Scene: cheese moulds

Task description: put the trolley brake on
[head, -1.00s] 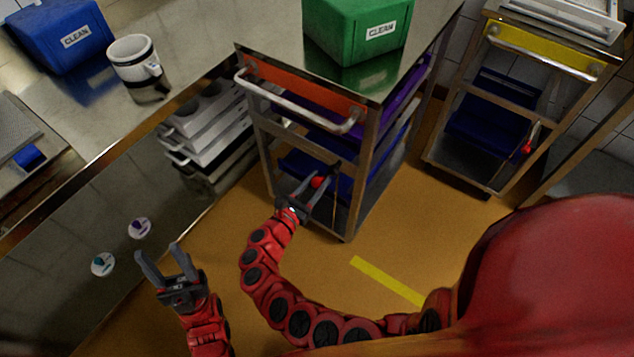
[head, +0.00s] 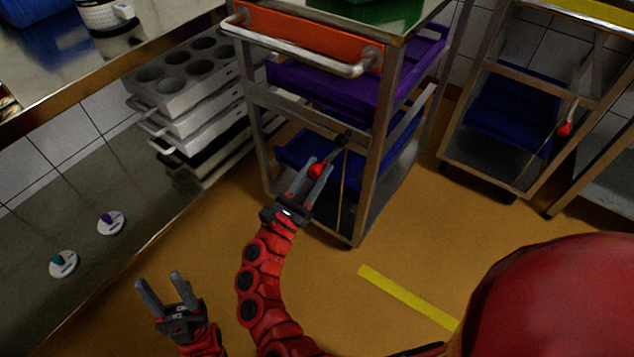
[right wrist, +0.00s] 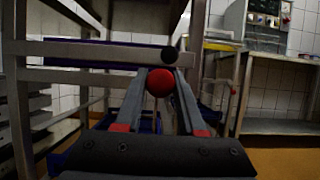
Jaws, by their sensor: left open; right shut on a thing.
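The near trolley (head: 376,150) is a steel frame with an orange panel and a push bar at the top. Its brake lever has a red knob (head: 317,171) and a dark pivot at the front of the frame. My right gripper (head: 316,177) is shut on the red knob. The right wrist view shows the knob (right wrist: 160,82) between the two fingertips, with the round dark pivot just above it. My left gripper (head: 160,284) is open and empty, low at the left over the floor side of the bench.
A second trolley (head: 492,118) with its own red-knobbed lever (head: 565,128) stands at the right. Stacked grey moulds (head: 187,82) stand left of the near trolley. A yellow strip (head: 408,297) marks the orange floor, which is clear in front.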

